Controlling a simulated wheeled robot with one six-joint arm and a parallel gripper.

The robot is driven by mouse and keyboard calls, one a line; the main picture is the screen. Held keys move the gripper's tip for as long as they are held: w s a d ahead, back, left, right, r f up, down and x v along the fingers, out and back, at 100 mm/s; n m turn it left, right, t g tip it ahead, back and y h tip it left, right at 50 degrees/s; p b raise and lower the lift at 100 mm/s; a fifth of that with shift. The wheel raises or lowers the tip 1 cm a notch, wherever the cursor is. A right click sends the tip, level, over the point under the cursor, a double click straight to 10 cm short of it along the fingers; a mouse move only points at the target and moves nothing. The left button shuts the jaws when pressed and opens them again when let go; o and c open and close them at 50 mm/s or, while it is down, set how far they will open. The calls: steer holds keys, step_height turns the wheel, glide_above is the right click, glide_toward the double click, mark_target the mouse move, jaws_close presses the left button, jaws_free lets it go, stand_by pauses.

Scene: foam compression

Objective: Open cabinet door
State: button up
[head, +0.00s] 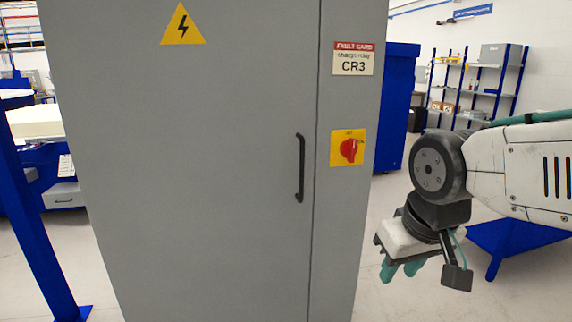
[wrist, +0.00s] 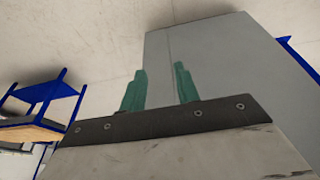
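A tall grey cabinet (head: 200,180) fills the middle of the head view, with its door (head: 190,130) shut. A black vertical bar handle (head: 300,168) sits near the door's right edge. My gripper (head: 402,270) hangs to the right of the cabinet, apart from the handle, with its green fingers pointing down. In the wrist view my gripper's two green fingers (wrist: 159,88) stand apart with nothing between them. The cabinet (wrist: 225,65) shows behind and to the right of them; its handle is not visible there.
A red rotary switch (head: 350,150) on a yellow plate and a fault card (head: 354,58) are on the panel right of the door. A yellow warning triangle (head: 183,25) is on the door. A blue post (head: 35,210) stands at left. A blue cabinet (head: 398,105) and shelves (head: 475,85) stand behind.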

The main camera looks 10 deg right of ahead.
steer(key=w+t, duration=0.7)
steer(key=w, duration=1.5)
steer(key=n+t+y, duration=0.2)
steer(key=t+y, duration=0.2)
steer(key=t, duration=0.3)
glide_toward(303, 165)
steer(key=d+x, duration=0.1)
steer(key=x, duration=0.7)
steer(key=a+x, duration=0.1)
steer(key=x, duration=0.2)
steer(key=shift+s, duration=0.1)
jaws_close()
